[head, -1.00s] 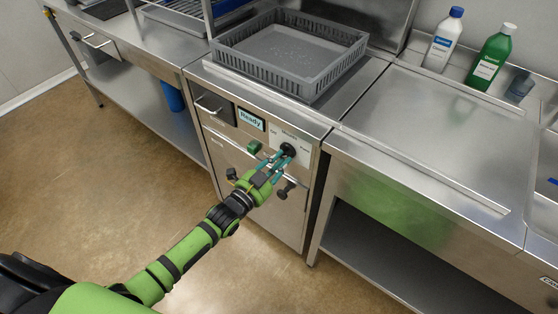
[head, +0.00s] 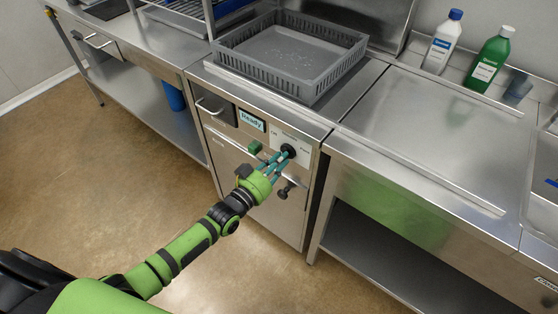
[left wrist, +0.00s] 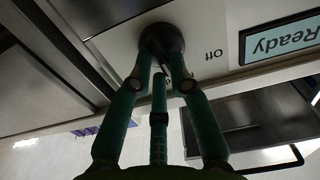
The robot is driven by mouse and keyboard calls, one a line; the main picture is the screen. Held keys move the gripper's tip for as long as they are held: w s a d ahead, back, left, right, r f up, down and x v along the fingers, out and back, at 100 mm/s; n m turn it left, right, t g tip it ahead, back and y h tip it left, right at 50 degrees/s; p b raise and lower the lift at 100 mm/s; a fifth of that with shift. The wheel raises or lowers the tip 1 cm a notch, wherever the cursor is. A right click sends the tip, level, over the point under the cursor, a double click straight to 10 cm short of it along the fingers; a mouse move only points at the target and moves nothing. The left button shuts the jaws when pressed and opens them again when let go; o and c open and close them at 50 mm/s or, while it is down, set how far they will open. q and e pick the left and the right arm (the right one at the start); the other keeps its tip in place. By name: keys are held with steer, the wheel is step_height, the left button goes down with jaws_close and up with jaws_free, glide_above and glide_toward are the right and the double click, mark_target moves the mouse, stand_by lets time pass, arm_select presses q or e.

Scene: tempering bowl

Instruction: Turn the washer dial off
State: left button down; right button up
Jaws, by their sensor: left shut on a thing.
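The washer dial (head: 288,151) is a black round knob on a pale label plate at the upper right of the washer front. It also shows in the left wrist view (left wrist: 161,40), with the word "Off" beside it. My left gripper (head: 284,154) reaches up to the dial, and its teal fingers are shut on the knob. The fingers (left wrist: 162,75) converge at the knob's lower edge in the left wrist view and partly hide it and the label. The display (head: 252,121) reads "Ready". My right gripper is not in view.
A green button (head: 254,147) sits left of the dial, and a dark handle knob (head: 285,190) below it. A grey rack (head: 315,85) stands on the washer top. A white bottle (head: 442,43) and a green bottle (head: 489,60) stand at the back right.

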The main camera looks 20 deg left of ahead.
arm_select(q)
steer(key=n, duration=0.3)
steer(key=n+b, duration=0.1)
steer(key=n, duration=0.6)
steer(key=shift+w+a+n+b, duration=0.1)
steer(key=shift+a+n+b, duration=0.2)
steer(key=shift+b, duration=0.1)
stand_by(0.3)
steer(key=c, duration=1.1)
jaws_free()
steer(key=shift+c, duration=0.2)
steer(key=v, duration=1.2)
steer(key=shift+r, duration=0.1)
